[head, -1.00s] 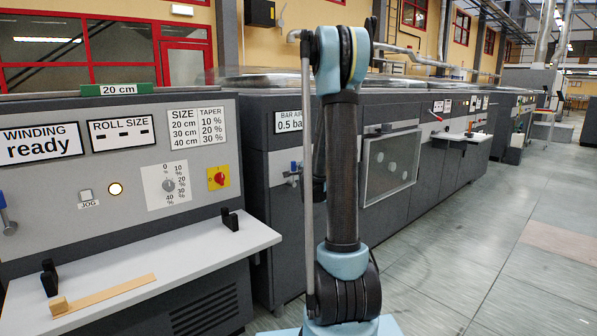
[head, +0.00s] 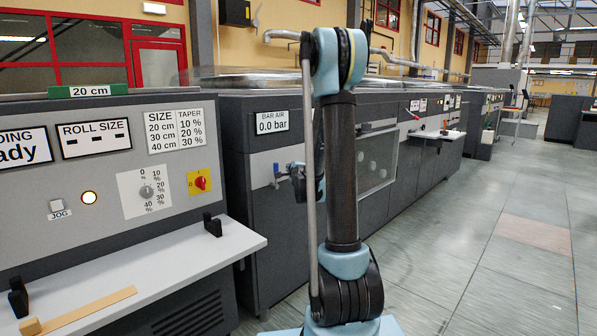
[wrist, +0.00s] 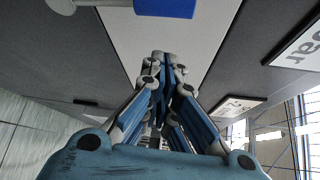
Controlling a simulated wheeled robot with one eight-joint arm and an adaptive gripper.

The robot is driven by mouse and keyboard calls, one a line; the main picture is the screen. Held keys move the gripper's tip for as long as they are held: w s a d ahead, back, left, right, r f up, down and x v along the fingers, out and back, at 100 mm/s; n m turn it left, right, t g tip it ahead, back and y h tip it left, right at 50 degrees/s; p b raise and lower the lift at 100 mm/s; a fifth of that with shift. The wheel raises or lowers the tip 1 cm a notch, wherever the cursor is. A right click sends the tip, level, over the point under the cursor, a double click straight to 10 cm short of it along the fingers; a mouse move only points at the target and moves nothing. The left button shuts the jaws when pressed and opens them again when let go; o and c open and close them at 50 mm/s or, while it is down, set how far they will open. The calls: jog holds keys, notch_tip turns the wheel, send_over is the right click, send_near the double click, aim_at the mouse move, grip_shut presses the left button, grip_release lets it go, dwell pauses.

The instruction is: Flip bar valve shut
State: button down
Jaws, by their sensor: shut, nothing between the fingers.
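The bar valve (head: 277,181) is a small metal fitting with a blue handle, on the front of the dark grey cabinet below the BAR AIR display (head: 271,122), which reads 0.0 bar. In the wrist view the blue handle (wrist: 165,8) shows at the top edge, partly cut off, beyond my fingertips. My gripper (wrist: 158,58) is shut and empty, pointing at the pale panel. In the head view my gripper (head: 297,178) is just right of the valve, partly hidden by my arm.
On the left, a console with a lit round button (head: 89,198) and a yellow-red switch (head: 200,182) has a white shelf (head: 150,265) bearing black blocks and a wooden strip (head: 85,310). Machine cabinets run back to the right. The floor (head: 480,260) at right is clear.

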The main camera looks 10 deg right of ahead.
jog(key=s, duration=1)
jog(key=shift+d, duration=0.35)
jog(key=s+f+n+g, duration=0.4)
jog(key=s+n, duration=0.2)
jog(key=s, duration=0.8)
jog(key=s+d+f+n+g, duration=0.1)
jog(key=s+f+n+g, duration=0.3)
jog(key=s, duration=1)
jog(key=s+f+n+g, duration=0.4)
jog(key=s+n, duration=0.5)
jog(key=s, duration=0.5)
jog(key=shift+d+f+n+g+h, duration=0.3)
jog(key=shift+n+g+h, duration=0.1)
jog(key=shift+g, duration=0.8)
jog(key=shift+w+f, duration=0.15)
jog(key=shift+w, duration=0.35)
